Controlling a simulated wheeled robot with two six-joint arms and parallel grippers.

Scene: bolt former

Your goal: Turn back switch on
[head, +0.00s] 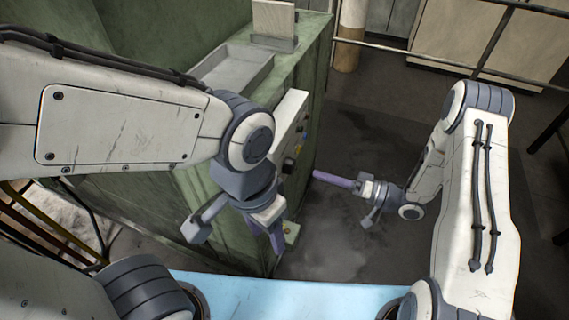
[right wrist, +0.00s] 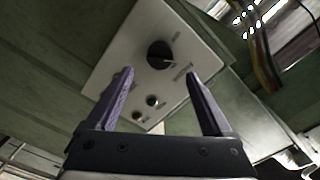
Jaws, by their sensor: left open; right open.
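In the right wrist view, a black rotary switch (right wrist: 160,54) with a light pointer mark sits on a pale control panel (right wrist: 205,60). My right gripper (right wrist: 159,76) is open and empty, its two purple fingers spread below and to either side of the switch, apart from it. In the head view, the panel (head: 291,113) is seen nearly edge-on on the side of the green machine (head: 145,210), and the switch is hard to make out. My right gripper (head: 318,175) points left toward the machine side. My left gripper (head: 279,240) is open and empty, pointing down by the machine's near corner.
Two small round buttons or lamps, one dark (right wrist: 152,100) and one reddish (right wrist: 137,116), sit below the switch. A grey tray (head: 235,68) lies on the machine top. Cables (right wrist: 264,60) hang right of the panel. Open floor (head: 370,110) lies right of the machine.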

